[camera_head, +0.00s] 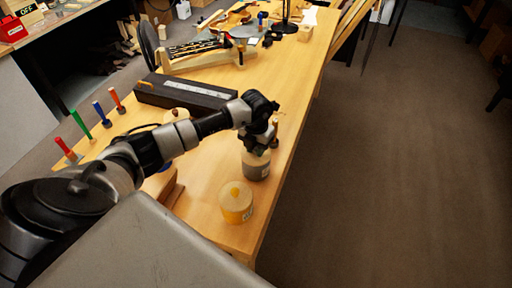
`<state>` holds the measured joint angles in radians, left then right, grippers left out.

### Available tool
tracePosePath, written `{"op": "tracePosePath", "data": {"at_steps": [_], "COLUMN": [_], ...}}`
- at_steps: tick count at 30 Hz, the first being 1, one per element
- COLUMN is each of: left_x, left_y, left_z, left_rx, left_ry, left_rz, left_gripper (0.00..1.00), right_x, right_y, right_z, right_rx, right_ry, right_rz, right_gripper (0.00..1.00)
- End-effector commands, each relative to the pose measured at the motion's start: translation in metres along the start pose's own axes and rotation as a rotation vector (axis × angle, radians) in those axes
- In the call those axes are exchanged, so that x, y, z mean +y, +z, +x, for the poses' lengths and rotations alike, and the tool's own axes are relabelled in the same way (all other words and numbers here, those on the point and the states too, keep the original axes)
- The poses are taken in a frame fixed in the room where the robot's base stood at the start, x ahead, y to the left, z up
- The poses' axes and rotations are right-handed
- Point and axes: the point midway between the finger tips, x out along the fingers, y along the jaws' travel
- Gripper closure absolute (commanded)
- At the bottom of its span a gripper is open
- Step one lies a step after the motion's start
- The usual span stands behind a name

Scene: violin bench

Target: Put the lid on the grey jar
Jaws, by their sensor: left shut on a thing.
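The grey jar (257,172) stands on the wooden bench near its right edge. A pale wooden lid (257,157) is at the jar's mouth; whether it rests on the rim or hovers just above it is too small to tell. My left gripper (257,147) points down right over the jar and is shut on the lid, its fingers hiding the lid's knob. My right gripper is out of view.
A yellow jar (236,206) with a pale lid stands nearer, close to the bench edge. A long dark box (185,92) and several colored-handled tools stand further left. Bench (212,185) surface around the jars is partly clear.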

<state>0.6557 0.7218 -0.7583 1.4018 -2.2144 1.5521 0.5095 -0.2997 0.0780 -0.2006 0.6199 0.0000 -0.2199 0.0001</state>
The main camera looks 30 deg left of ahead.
Motion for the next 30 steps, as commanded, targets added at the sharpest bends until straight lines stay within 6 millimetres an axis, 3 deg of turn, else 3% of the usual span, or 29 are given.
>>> {"op": "tracePosePath", "data": {"at_steps": [4, 5, 10, 16, 21, 30], "left_x": [-0.0002, -0.0002, -0.0002, -0.0003, -0.0003, -0.0002], "left_y": [0.0, 0.0, 0.0, -0.0001, -0.0001, -0.0001], "left_z": [-0.0001, -0.0001, 0.0, 0.0001, 0.0002, -0.0006], "left_rx": [0.0, 0.0, 0.0, 0.0, 0.0, 0.0], "left_ry": [0.0, 0.0, 0.0, 0.0, 0.0, 0.0], "left_rz": [0.0, 0.001, 0.001, 0.001, 0.001, 0.001], "left_gripper": [0.99, 0.75, 0.49, 0.47, 0.22, 0.21], "right_x": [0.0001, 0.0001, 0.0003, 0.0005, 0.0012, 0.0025], "right_y": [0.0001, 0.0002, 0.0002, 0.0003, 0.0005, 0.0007], "right_z": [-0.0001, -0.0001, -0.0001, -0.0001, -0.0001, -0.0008], "right_rx": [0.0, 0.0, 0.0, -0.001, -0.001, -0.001], "right_ry": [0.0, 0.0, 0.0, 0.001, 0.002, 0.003], "right_rz": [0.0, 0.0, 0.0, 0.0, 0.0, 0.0], "right_gripper": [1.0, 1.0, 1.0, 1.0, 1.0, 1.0]}}
